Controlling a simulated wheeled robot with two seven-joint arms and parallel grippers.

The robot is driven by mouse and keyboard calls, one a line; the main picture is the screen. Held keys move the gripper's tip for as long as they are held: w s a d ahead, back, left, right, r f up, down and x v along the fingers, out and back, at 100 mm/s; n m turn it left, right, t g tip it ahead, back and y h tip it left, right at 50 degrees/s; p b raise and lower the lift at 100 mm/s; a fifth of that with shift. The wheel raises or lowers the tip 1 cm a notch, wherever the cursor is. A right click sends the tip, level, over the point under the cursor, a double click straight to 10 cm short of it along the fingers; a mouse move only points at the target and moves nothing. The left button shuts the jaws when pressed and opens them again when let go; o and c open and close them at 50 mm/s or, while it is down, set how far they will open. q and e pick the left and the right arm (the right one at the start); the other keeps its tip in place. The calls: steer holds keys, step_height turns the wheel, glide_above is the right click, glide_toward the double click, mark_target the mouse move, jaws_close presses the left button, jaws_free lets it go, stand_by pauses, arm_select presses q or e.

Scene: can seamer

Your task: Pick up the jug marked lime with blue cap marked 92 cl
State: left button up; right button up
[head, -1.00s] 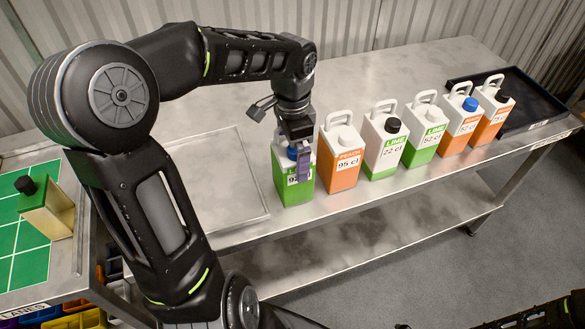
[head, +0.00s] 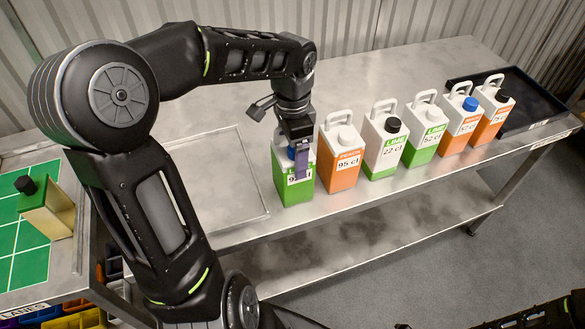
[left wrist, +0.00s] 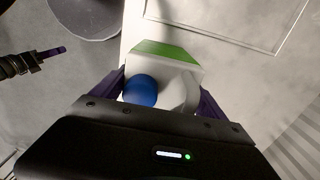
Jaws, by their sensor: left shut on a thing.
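The jug (head: 294,186) is white and green with a blue cap, and stands leftmost in the row on the steel table. Its label is partly covered by a gripper finger; a 9 shows. My left gripper (head: 301,160) is above it, pointing down, shut on its upper part. In the left wrist view the blue cap (left wrist: 140,90) and the jug's white top (left wrist: 168,76) lie between the two purple fingers. I cannot tell whether the jug's base touches the table. A dark gripper part with a purple finger (left wrist: 50,52) shows at the left of the wrist view. My right gripper is not clearly seen in the head view.
An orange jug marked 95 cl (head: 341,152) stands close to the right, followed by a lime jug marked 22 cl (head: 384,140) and several others. A black tray (head: 540,100) is at the far right. A green-topped station (head: 18,235) holds a black-capped jug (head: 47,208) at left.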

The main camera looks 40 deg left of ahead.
arm_select(q)
steer(key=c, duration=0.6)
steer(key=shift+r, duration=0.15)
steer(key=shift+c, duration=0.2)
step_height(320, 180, up, 10)
steer(key=shift+f+b, duration=0.1)
steer(key=shift+b, duration=0.35)
